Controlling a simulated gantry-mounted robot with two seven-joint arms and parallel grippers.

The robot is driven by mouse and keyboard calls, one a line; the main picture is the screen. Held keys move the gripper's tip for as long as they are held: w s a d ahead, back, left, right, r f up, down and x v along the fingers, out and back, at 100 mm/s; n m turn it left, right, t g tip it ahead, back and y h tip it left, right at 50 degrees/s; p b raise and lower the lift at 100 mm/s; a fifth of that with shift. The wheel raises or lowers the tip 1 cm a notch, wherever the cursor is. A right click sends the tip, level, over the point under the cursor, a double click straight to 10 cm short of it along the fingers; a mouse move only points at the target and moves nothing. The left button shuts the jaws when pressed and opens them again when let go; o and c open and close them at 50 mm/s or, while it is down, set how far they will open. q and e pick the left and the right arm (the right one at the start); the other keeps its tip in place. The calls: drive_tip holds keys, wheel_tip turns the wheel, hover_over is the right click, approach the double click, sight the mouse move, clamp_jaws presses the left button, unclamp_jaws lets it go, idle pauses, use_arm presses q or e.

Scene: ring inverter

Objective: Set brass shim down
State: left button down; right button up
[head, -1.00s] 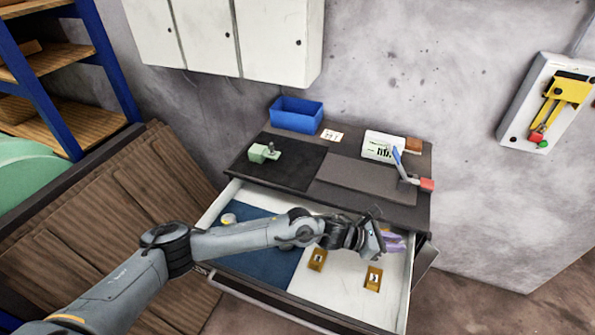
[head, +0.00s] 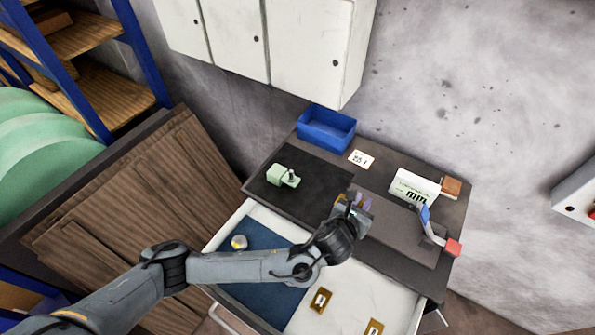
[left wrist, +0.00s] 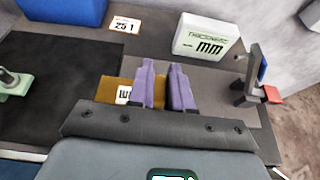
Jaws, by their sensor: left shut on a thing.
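My left gripper (head: 356,204) has purple fingers and is over the bench top. In the left wrist view its fingers (left wrist: 167,88) are shut on a brass shim (left wrist: 117,90) with a white label, which sticks out to their left. The shim appears over the border between the black mat (left wrist: 60,75) and the grey plate (left wrist: 215,85); I cannot tell whether it touches either. In the head view the gripper mostly hides it. Two other brass shims, (head: 320,301) and (head: 374,327), lie in the open drawer's white part (head: 350,285). My right gripper is not in view.
A green block (head: 283,175) sits on the black mat. A blue bin (head: 326,128) and a number card (head: 361,159) are behind. A white box (head: 413,187), a brown block (head: 451,186) and a lever with blue and red ends (head: 433,230) are at right.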

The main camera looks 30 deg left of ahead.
use_arm(q)
hover_over(325, 202)
wheel_tip(325, 202, down, 7)
drive_tip(key=shift+d+r+p, duration=0.1)
drive_tip(key=shift+p, duration=0.3)
drive_tip(key=shift+f, duration=2.05)
drive_tip(key=shift+f, duration=0.1)
drive_tip(key=c, duration=1.1)
unclamp_jaws()
drive_tip(key=shift+o, duration=0.2)
